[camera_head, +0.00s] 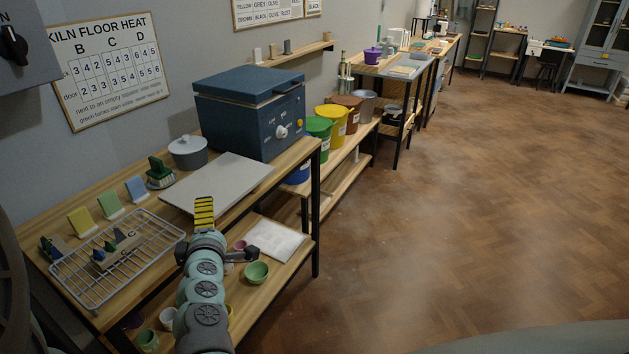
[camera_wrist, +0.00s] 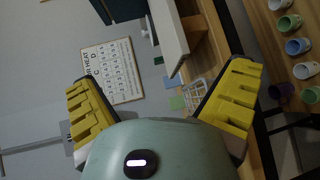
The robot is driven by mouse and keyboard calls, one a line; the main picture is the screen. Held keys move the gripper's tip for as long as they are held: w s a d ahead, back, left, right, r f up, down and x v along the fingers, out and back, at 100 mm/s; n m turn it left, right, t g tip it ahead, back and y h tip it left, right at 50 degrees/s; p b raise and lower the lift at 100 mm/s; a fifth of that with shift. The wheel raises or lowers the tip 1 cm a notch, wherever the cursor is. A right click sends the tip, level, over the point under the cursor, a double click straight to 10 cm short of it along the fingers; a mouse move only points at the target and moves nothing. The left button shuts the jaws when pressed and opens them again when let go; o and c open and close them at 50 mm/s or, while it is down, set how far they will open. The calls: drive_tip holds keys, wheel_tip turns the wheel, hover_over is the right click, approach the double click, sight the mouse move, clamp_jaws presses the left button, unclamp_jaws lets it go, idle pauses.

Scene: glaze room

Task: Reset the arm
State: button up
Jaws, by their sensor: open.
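My arm rises from the bottom of the head view in front of the wooden workbench (camera_head: 295,160). My gripper (camera_head: 204,211), with yellow ridged pads, appears over the front edge of the bench, near the grey board (camera_head: 222,183). I cannot tell its exact height above the bench. In the wrist view my gripper (camera_wrist: 163,80) has its two yellow fingers spread wide, with nothing held between them. The kiln chart (camera_wrist: 112,72) on the wall shows beyond the gap.
A wire rack (camera_head: 100,285) and a lidded grey pot (camera_head: 187,152) stand on the bench, with a blue kiln (camera_head: 250,112) behind. The lower shelf holds a green bowl (camera_head: 257,273) and cups. Colored buckets (camera_head: 332,119) stand beyond. The floor (camera_head: 480,200) at right is clear.

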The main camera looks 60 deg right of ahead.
idle(0.3)
drive_tip(key=v, duration=1)
drive_tip(key=shift+s+d+r, duration=0.1)
